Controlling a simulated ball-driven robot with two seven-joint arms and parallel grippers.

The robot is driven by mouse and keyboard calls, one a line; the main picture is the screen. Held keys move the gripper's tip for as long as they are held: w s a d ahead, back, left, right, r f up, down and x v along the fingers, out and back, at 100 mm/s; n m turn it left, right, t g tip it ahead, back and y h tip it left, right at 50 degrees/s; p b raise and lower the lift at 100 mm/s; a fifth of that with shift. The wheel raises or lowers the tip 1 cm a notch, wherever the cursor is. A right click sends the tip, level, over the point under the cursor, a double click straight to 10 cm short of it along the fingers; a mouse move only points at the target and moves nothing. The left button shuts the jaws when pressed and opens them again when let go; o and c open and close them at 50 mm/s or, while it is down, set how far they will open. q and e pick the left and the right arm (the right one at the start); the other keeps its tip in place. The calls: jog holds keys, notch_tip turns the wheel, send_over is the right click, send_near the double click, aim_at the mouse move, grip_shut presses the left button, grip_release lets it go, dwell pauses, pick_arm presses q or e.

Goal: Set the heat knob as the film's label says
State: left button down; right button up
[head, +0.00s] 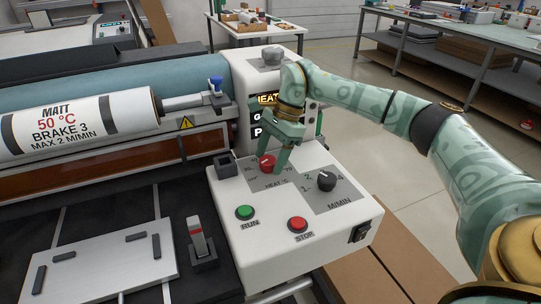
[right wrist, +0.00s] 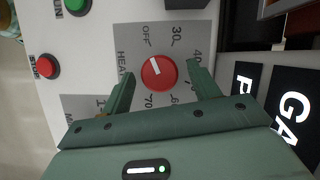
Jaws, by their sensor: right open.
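The film roll (head: 85,122) lies on the machine at the left. Its label reads MATT, 50 °C, BRAKE 3, MAX. 2 M/MIN. The red heat knob (head: 267,162) is on the white control panel (head: 235,192); it also shows in the right wrist view (right wrist: 158,73). Its white mark points up, close to OFF. The dial shows OFF, 30, 40, 60 and 70; the part between 40 and 60 is partly hidden by a finger. My right gripper (head: 268,153) is open, one finger on each side of the knob (right wrist: 161,68); I cannot tell whether they touch it. My left gripper is not in view.
A black M/MIN knob (head: 327,181), a green RUN button (head: 245,212) and a red STOP button (head: 298,223) share the panel. A dark display (head: 262,115) stands behind it. A lever (head: 201,240) is at the panel's left. Open floor lies to the right.

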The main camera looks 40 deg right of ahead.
jog(key=shift+c, duration=0.3)
jog(key=c, duration=0.9)
